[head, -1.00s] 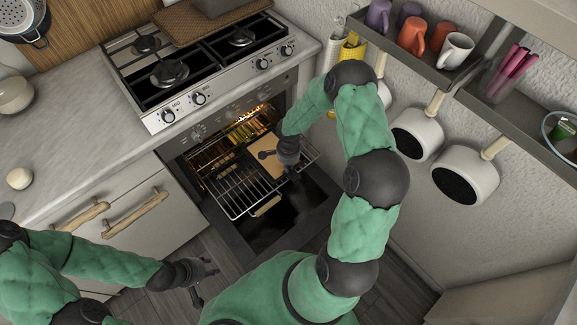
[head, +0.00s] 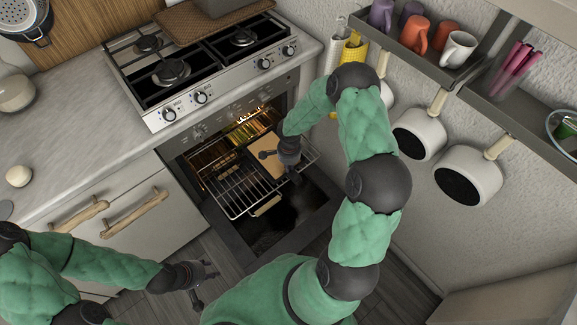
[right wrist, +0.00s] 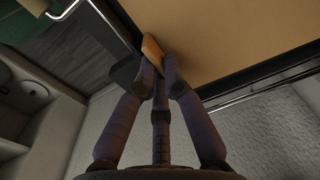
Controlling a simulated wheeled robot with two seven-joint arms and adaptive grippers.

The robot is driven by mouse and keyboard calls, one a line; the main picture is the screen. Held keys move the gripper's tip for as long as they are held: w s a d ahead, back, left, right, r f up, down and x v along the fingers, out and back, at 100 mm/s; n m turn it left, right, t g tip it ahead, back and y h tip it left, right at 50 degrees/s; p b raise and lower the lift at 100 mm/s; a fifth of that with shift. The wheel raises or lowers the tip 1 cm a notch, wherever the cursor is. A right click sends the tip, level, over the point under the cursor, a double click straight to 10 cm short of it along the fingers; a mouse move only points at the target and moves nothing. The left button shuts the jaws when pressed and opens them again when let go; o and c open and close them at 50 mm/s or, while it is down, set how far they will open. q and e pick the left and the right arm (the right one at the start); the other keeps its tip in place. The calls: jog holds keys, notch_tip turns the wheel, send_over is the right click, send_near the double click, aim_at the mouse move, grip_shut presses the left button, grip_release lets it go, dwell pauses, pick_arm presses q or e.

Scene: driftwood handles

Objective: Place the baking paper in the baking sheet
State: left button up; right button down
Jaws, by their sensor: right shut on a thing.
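The oven stands open, with a wire rack (head: 237,194) pulled partly out. Tan baking paper (head: 262,172) lies flat at rack level, towards its right side. In the right wrist view the paper (right wrist: 225,40) fills the top, with a dark rim along it that may be the baking sheet (right wrist: 260,76). My right gripper (head: 283,161) is over the paper's right side. In the right wrist view its fingers (right wrist: 160,72) close on an orange-brown piece at the paper's edge, apparently part of it. My left gripper (head: 200,282) is open and empty, low at the left.
The stove (head: 200,65) is above the oven. A worktop (head: 75,130) and a cabinet with driftwood handles (head: 135,213) are at the left. White pans (head: 468,174) hang on the right wall, below a shelf with mugs (head: 457,48). The lowered oven door (head: 290,215) lies below the rack.

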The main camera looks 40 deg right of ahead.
jog(key=c, duration=1.3)
grip_release()
jog(key=shift+s+a+f, duration=0.3)
jog(key=shift+s+f, duration=0.55)
jog(key=shift+f, duration=0.05)
jog(key=shift+o, duration=0.2)
jog(key=shift+d+f+g, duration=0.1)
jog(key=shift+g, duration=0.2)
jog(key=shift+w+d+f, duration=0.1)
jog(key=shift+w+r, duration=0.25)
jog(key=shift+w, duration=0.05)
notch_tip(320, 180, up, 12)
